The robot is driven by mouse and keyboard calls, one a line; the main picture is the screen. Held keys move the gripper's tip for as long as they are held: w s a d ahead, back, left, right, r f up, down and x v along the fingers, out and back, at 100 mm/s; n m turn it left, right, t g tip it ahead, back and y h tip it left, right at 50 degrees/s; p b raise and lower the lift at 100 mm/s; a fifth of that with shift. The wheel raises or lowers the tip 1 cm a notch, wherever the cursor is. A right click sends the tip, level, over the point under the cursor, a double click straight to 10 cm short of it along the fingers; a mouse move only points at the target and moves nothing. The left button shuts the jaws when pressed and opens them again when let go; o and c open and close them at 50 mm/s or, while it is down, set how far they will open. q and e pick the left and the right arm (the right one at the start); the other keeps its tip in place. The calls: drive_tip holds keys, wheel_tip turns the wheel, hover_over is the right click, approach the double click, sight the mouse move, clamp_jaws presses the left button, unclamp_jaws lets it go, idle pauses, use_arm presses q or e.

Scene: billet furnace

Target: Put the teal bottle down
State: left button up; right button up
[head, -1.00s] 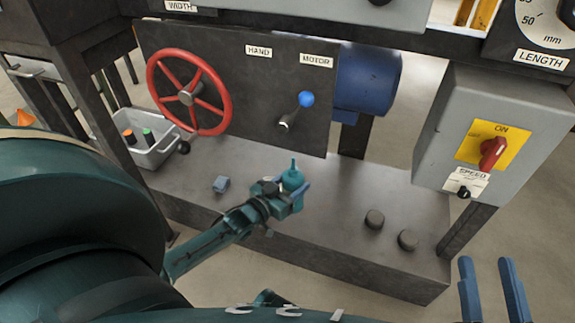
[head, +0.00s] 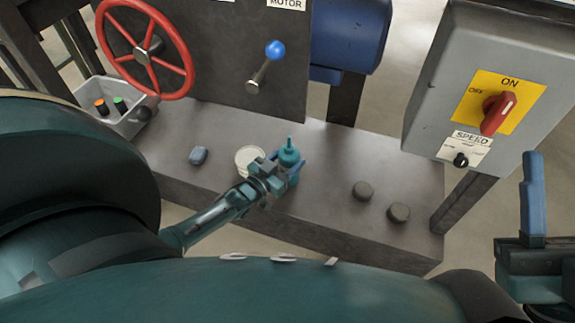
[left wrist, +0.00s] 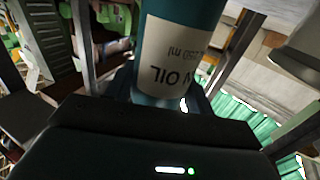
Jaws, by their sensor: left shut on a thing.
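The teal bottle (head: 289,157) is upright with its narrow nozzle pointing up, over the grey steel deck (head: 320,210). My left gripper (head: 291,169) is shut on it, blue fingers at its sides. In the left wrist view the bottle (left wrist: 190,18) shows close up with a white label bearing the word OIL upside down. Its base is partly hidden by the gripper, and I cannot tell whether it touches the deck. My right gripper (head: 533,200) is at the right edge of the head view, partly cut off, with one blue finger showing.
A white round object (head: 249,158) is just left of the bottle, partly behind my gripper.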

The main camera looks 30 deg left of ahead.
use_arm(q)
drive_tip(key=shift+w+f, duration=0.1)
drive_tip(key=shift+f, duration=0.45)
drive_tip(key=shift+r, duration=0.1)
use_arm(e)
drive_tip(key=shift+s+r+n+y, duration=0.2)
drive_tip(key=shift+r+n+y, duration=0.3)
drive_tip(key=shift+n+y, duration=0.2)
use_arm(q)
drive_tip(key=o, duration=1.1)
drive_tip(key=shift+f, duration=0.2)
drive_tip(key=shift+o, duration=0.2)
drive_tip(key=shift+r, duration=0.15)
drive_tip(key=s+a+p, duration=0.2)
drive_tip(key=s+p, duration=0.2)
drive_tip(key=s, duration=0.8)
use_arm(e)
drive_tip(key=f+m+h, duration=0.1)
drive_tip(key=m+h, duration=0.1)
drive_tip(key=f+m+h, duration=0.3)
drive_tip(key=f, duration=0.1)
drive_tip(key=shift+w+a+m+h, duration=0.2)
drive_tip(key=shift+w+m+h, duration=0.15)
drive_tip(key=shift+m+h, duration=0.05)
